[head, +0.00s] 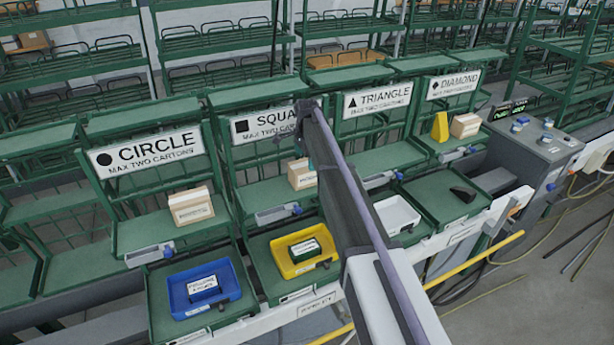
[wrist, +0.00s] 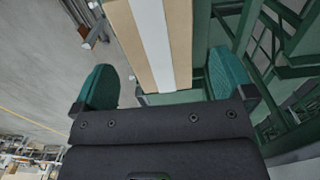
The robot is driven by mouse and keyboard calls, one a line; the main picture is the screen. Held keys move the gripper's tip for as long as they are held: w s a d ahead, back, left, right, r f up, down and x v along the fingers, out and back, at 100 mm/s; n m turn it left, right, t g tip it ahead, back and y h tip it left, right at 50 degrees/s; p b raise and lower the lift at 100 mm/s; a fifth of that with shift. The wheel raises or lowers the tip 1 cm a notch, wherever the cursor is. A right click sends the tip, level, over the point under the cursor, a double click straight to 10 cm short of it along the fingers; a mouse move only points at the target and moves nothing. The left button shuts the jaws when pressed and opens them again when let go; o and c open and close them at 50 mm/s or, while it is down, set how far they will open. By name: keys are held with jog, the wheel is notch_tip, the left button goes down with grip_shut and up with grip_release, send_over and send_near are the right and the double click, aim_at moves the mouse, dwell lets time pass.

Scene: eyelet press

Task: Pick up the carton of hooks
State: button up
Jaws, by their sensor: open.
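A tan carton (head: 301,174) stands on the green shelf under the SQUARE sign, partly hidden by my arm; its label is too small to read. In the wrist view, a tan carton (wrist: 125,30) with a white stripe lies ahead of and between the two teal fingers of my gripper (wrist: 161,76). The fingers are spread wide, with a gap on each side of the carton. In the head view, my gripper is mostly hidden behind my arm. Another carton (head: 191,206) stands under the CIRCLE sign and one (head: 465,125) under DIAMOND. I cannot tell which carton holds hooks.
A blue tray (head: 231,277), a yellow tray (head: 283,268) and a white tray (head: 397,215) stand along the front. A yellow object (head: 440,127) stands beside the DIAMOND carton. A grey control box (head: 535,150) is at the right. Green racks fill the back.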

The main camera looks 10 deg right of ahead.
notch_tip(320, 180, down, 6)
jog(key=b, duration=0.4)
jog(key=shift+r, duration=0.55)
jog(key=shift+c, duration=0.4)
jog(key=c, duration=1.7)
jog(key=shift+s+d+r+p, duration=0.1)
jog(key=shift+r+p, duration=0.3)
jog(key=shift+p, duration=0.25)
notch_tip(320, 180, up, 6)
jog(key=p, duration=0.6)
jog(key=shift+r, duration=0.25)
jog(key=s+d, duration=0.1)
jog(key=s, duration=0.5)
jog(key=s+d, duration=0.2)
jog(key=s, duration=0.4)
jog(key=s+d, duration=0.1)
jog(key=s, duration=0.6)
jog(key=shift+d+f, duration=0.15)
jog(key=shift+d, duration=0.2)
